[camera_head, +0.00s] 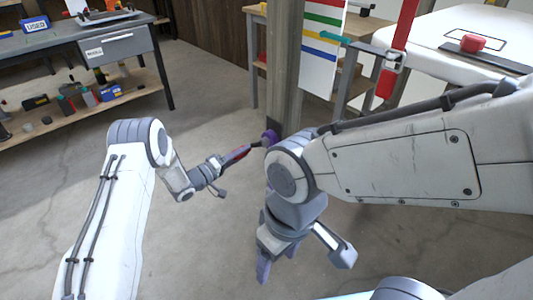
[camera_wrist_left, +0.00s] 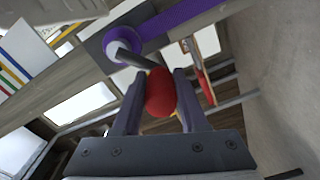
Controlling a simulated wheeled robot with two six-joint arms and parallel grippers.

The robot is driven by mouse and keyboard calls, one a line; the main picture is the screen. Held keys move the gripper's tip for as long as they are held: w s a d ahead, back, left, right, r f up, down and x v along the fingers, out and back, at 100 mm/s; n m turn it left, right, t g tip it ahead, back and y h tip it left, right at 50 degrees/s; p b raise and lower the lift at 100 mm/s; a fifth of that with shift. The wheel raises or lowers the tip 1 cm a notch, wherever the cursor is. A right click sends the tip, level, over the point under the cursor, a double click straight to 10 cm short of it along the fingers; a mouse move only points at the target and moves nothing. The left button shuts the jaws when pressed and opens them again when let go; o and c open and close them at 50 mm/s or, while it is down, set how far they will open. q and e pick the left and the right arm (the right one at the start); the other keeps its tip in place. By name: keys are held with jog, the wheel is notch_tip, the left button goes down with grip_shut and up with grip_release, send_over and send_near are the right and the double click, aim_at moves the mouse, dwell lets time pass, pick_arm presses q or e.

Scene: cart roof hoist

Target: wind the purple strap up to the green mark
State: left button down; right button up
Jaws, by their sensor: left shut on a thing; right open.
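My left gripper (camera_head: 240,153) is shut on a red crank knob (camera_wrist_left: 160,92), which sits between its fingers in the left wrist view. A dark crank arm runs from the knob to a spool (camera_wrist_left: 122,50) with the purple strap (camera_wrist_left: 180,22) leading off it. In the head view a purple part of the spool (camera_head: 269,136) shows at the post, partly hidden by my right arm. The green mark (camera_head: 323,20) is a band on a white striped board. My right gripper (camera_head: 300,255) is open and empty.
A wooden post (camera_head: 284,65) stands behind the spool. A red upright (camera_head: 400,35) with a metal clamp stands right of the board, by a white cart roof (camera_head: 440,40). A workbench (camera_head: 95,40) is at the far left. The floor between is clear.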

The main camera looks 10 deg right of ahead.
pick_arm(q)
jog(key=shift+s+d+f, duration=0.7)
jog(key=shift+s+d, duration=0.25)
jog(key=shift+s, duration=0.1)
jog(key=s, duration=0.1)
jog(key=s+d+p, duration=0.1)
jog(key=s+d, duration=0.1)
jog(key=shift+s+f, duration=0.15)
jog(key=shift+f, duration=0.25)
